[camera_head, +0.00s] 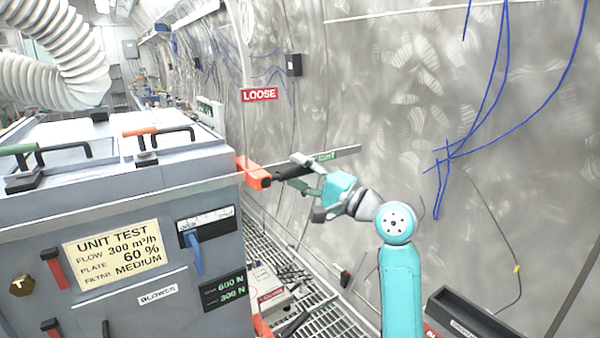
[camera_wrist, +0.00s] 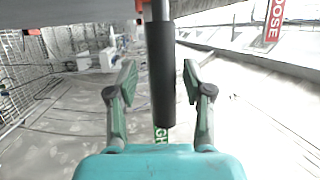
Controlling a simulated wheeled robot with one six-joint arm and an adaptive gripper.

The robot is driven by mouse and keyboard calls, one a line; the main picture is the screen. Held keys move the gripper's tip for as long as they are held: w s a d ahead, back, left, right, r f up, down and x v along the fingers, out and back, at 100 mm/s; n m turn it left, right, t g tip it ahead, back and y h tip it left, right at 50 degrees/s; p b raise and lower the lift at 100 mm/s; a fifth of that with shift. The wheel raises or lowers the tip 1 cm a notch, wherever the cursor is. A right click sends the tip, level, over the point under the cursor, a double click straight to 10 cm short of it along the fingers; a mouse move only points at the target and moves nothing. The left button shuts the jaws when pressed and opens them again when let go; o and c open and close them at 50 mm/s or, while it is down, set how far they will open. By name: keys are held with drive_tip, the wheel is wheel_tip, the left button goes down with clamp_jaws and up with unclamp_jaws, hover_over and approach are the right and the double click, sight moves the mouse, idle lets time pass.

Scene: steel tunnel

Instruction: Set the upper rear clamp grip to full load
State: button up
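The upper rear clamp grip is a black cylinder (camera_head: 292,171) on an orange bracket (camera_head: 254,173) at the grey unit's rear right corner. It points right, toward the wall. In the wrist view the black grip (camera_wrist: 160,70) runs between my two fingers, with a small gap on each side. My gripper (camera_head: 298,174) is open around the grip; its fingertips also show in the wrist view (camera_wrist: 158,72). A green label (camera_head: 326,156), partly hidden and ending in "GHT", is behind the grip. A red "LOOSE" label (camera_head: 259,94) is above it. A panel (camera_head: 224,291) reads 600 N and 300 N.
The grey test unit (camera_head: 200,165) with lid handles fills the left. A white ribbed hose (camera_head: 60,75) hangs above it. The steel wall (camera_head: 400,100) with blue cables (camera_head: 497,80) is close behind my arm. A second "LOOSE" label (camera_head: 271,295) is low, near the grating.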

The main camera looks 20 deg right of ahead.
drive_tip(key=shift+s, duration=0.1)
drive_tip(key=v, duration=1.1)
drive_tip(key=shift+s+d, duration=0.25)
drive_tip(key=shift+s, duration=0.05)
drive_tip(key=shift+f, duration=0.1)
